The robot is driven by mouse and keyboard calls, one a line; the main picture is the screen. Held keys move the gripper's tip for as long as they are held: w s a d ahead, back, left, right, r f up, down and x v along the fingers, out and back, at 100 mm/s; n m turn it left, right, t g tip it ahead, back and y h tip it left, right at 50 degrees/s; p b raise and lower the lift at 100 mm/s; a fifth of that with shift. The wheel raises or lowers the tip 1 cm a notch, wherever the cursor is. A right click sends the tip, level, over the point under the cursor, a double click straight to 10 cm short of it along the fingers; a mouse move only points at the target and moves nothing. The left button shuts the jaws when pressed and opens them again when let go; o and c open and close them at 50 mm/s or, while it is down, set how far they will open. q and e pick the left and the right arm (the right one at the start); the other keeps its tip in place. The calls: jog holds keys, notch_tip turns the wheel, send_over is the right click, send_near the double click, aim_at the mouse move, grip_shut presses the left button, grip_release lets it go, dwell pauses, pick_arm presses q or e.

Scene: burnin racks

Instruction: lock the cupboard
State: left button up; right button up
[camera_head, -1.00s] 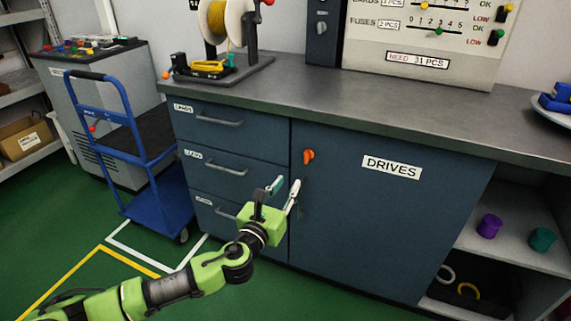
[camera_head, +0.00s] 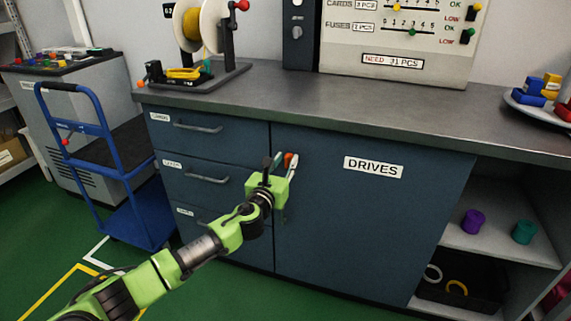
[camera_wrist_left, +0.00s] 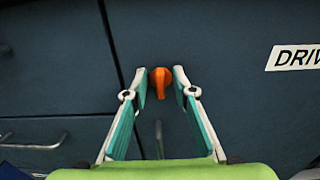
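The cupboard door (camera_head: 350,225) is dark blue, carries a DRIVES label and looks closed. Its orange turn latch (camera_wrist_left: 160,82) is near the door's upper left; in the wrist view its tail points down. A grey vertical handle (camera_wrist_left: 159,138) shows below it. My left gripper (camera_head: 281,163) is at the latch, which it partly hides in the head view. In the left wrist view the left gripper (camera_wrist_left: 156,75) is open, with one finger on each side of the latch and a gap to each. My right gripper is not in view.
A drawer stack (camera_head: 215,155) is left of the door and an open shelf (camera_head: 490,240) with spools is right of it. A blue cart (camera_head: 130,215) stands at the left. The worktop (camera_head: 400,120) above has a wire spool stand (camera_head: 205,78).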

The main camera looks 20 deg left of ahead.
pick_arm(q)
jog(key=shift+w, duration=0.15)
jog(key=shift+c, duration=0.4)
grip_shut()
